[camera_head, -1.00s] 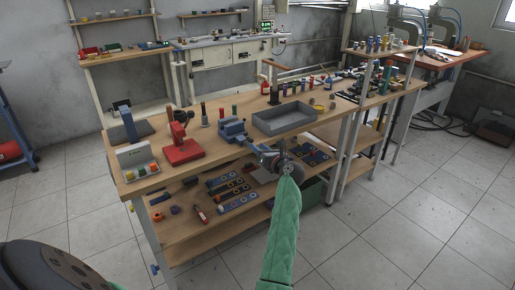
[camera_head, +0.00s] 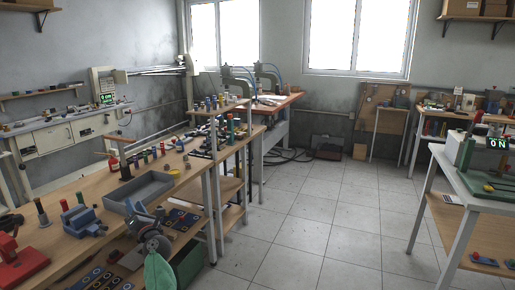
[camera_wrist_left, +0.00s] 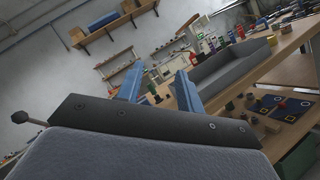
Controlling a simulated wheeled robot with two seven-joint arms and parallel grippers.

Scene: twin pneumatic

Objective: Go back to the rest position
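My left gripper (camera_head: 136,210) reaches in from the bottom of the head view on a green-sleeved arm. It shows small there, in front of the workbench and near the grey tray. In the left wrist view its two blue fingers (camera_wrist_left: 159,85) stand apart with nothing held between them. My right gripper is not in view.
The wooden workbench (camera_head: 88,185) at left carries a grey tray (camera_head: 150,188), a blue vise (camera_head: 82,221) and a red press (camera_head: 15,265). A table with a green machine (camera_head: 492,185) stands at right. The tiled floor (camera_head: 310,220) between is clear.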

